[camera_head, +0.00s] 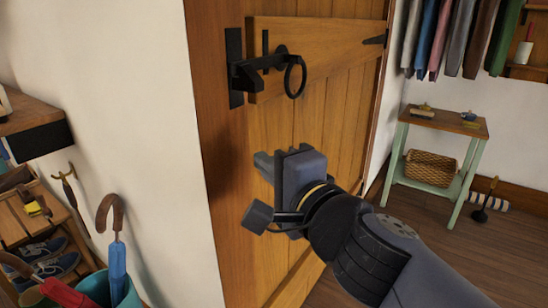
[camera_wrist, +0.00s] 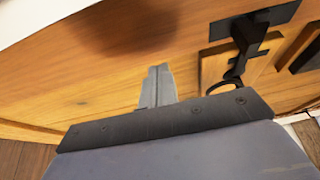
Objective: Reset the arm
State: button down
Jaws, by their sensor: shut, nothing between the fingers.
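My gripper (camera_head: 264,165) is in front of the wooden door (camera_head: 335,110), below its black latch (camera_head: 268,68) with a ring handle (camera_head: 295,77). The arm reaches in from the lower right of the head view. In the wrist view the fingers (camera_wrist: 157,85) are together with nothing between them, and they point toward the wooden surface. The black latch (camera_wrist: 247,38) shows at upper right there, apart from the fingers. I cannot tell whether the fingertips touch the wood.
A white wall corner (camera_head: 150,110) stands left of the door. Umbrellas in a teal bin (camera_head: 127,296) and a wooden shoe rack (camera_head: 28,215) are at left. A green side table (camera_head: 398,160) with a basket (camera_head: 431,168) stands at right, under hanging clothes (camera_head: 455,35). Wooden floor (camera_head: 430,225) is clear between.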

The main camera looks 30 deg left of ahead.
jog(key=shift+s+d, duration=0.15)
jog(key=shift+s, duration=0.45)
jog(key=shift+w, duration=0.15)
jog(key=p, duration=0.2)
send_near(259, 131)
jog(key=w+a, duration=0.2)
jog(key=x, duration=0.2)
jog(key=shift+a+f, duration=0.1)
jog(key=shift+a, duration=0.75)
